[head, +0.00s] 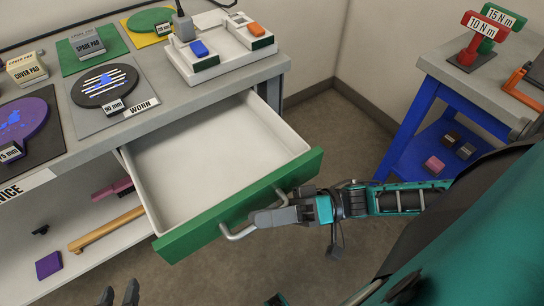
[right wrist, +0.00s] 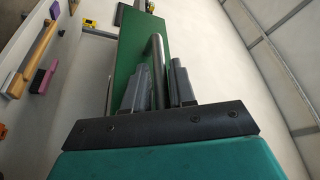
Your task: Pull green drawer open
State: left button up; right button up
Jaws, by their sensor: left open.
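The green drawer (head: 240,205) is pulled well out of the bench. Its white inside (head: 215,150) is empty, and its green front also shows in the right wrist view (right wrist: 130,50). A grey metal bar handle (head: 238,234) is fixed to the front. My right gripper (head: 268,217) is at this handle. In the right wrist view the handle bar (right wrist: 158,60) runs between the two grey fingers of the gripper (right wrist: 158,85), which sit close on both sides of it. My left gripper (head: 120,294) is low at the bottom edge of the head view, open and empty, apart from the drawer.
The grey bench top (head: 150,105) carries pads, discs and a white box with switches (head: 218,50). A blue-framed side table (head: 410,125) stands right. Floor is clear between them.

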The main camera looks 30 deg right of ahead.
pick_arm(q)
jog(key=shift+w+d+b, duration=0.2)
jog(key=shift+d+b, duration=0.1)
jog(key=shift+b, duration=0.3)
pick_arm(e)
jog(key=v, duration=1.3)
pick_arm(q)
jog(key=shift+a+f, duration=0.1)
jog(key=shift+f, duration=0.1)
pick_arm(e)
jog(key=shift+r, duration=0.1)
